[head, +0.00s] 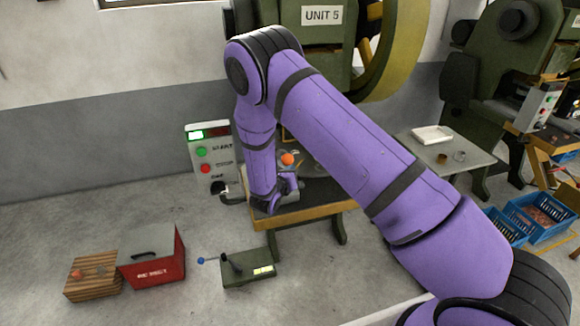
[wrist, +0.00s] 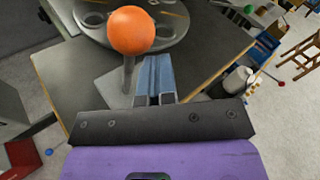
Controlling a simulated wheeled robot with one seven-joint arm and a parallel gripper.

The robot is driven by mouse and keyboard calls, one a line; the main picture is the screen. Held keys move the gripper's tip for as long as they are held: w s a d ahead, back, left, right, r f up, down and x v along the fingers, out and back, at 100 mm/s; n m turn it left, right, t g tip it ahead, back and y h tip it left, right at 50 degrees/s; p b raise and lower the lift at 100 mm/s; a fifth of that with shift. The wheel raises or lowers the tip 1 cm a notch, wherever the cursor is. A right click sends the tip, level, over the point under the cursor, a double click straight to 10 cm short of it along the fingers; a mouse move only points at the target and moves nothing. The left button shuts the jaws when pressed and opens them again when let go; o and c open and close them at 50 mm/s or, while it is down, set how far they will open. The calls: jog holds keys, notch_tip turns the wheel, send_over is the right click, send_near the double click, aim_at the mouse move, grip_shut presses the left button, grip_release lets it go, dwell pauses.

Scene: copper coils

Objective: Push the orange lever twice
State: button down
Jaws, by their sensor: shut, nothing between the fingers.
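The orange lever shows as an orange ball knob (head: 287,159) above the press table in the head view, just right of my forearm. In the wrist view the orange knob (wrist: 131,30) is large, on a short grey stem standing by a round plate with holes. My gripper (wrist: 154,62) is shut and empty, its fingers pointing toward the plate just right of the lever's stem. From these views I cannot tell whether the fingers touch the stem. In the head view my gripper is low at the table's front edge, and its fingertips are hard to make out.
A control panel (head: 212,162) with green and red buttons stands left of my arm. On the floor are a green box (head: 249,270) with a blue-knobbed lever, a red box (head: 152,258) and a wooden block (head: 92,277). Blue crates (head: 540,218) stand at right.

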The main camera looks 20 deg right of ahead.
jog(key=shift+s+f, duration=0.15)
jog(key=shift+s, duration=0.85)
jog(key=shift+s, duration=0.1)
jog(key=s, duration=0.2)
jog(key=s+f, duration=0.1)
jog(key=s, duration=0.1)
jog(key=shift+s, duration=0.35)
